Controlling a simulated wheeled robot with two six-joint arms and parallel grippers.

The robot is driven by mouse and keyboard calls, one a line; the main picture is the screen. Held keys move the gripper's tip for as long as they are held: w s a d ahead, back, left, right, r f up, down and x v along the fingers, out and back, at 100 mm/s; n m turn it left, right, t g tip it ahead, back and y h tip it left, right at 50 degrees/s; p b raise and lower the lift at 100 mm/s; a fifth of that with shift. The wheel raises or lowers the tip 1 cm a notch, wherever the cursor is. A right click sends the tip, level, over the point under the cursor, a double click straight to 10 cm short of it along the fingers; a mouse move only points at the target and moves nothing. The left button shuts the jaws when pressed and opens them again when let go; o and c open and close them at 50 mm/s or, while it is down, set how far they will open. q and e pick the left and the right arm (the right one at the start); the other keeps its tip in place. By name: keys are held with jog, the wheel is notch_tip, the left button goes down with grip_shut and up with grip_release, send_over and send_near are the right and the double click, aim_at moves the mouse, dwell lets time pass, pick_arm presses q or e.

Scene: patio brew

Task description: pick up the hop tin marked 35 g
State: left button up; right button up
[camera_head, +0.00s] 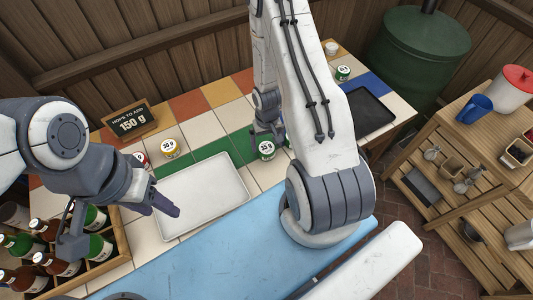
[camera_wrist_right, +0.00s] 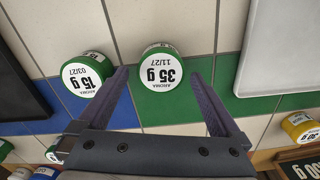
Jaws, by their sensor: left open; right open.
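The hop tin marked 35 g (camera_wrist_right: 163,72) is green with a white lid label. In the right wrist view it stands between and slightly beyond the fingertips of my right gripper (camera_wrist_right: 158,76), which is open; contact cannot be told. In the head view the tin (camera_head: 266,151) stands on the tiled table just below my right gripper (camera_head: 266,138). A green tin marked 15 g (camera_wrist_right: 86,76) stands close by, outside the left finger in the wrist view. My left gripper (camera_head: 122,232) is open and empty, over the table's left side near the tray and bottle crate.
A white tray (camera_head: 204,194) lies left of the 35 g tin. A yellow tin (camera_head: 170,148) stands near the sign reading 150 g (camera_head: 130,121). A wooden crate (camera_head: 119,236) holds several bottles. A black tray (camera_head: 367,110) and another green tin (camera_head: 343,73) are at the right.

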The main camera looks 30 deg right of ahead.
aim_at(267, 147)
notch_tip(267, 147, down, 4)
jog(key=shift+a+r+b, duration=0.1)
jog(key=shift+r+b, duration=0.1)
jog(key=shift+b, duration=1.05)
pick_arm(q)
notch_tip(267, 147, down, 3)
jog(key=shift+f, duration=0.2)
pick_arm(e)
jog(key=shift+r, duration=0.1)
jog(key=c, duration=1.2)
jog(key=shift+c, duration=0.2)
pick_arm(q)
jog(key=shift+r, duration=0.1)
pick_arm(e)
jog(key=shift+r, duration=0.1)
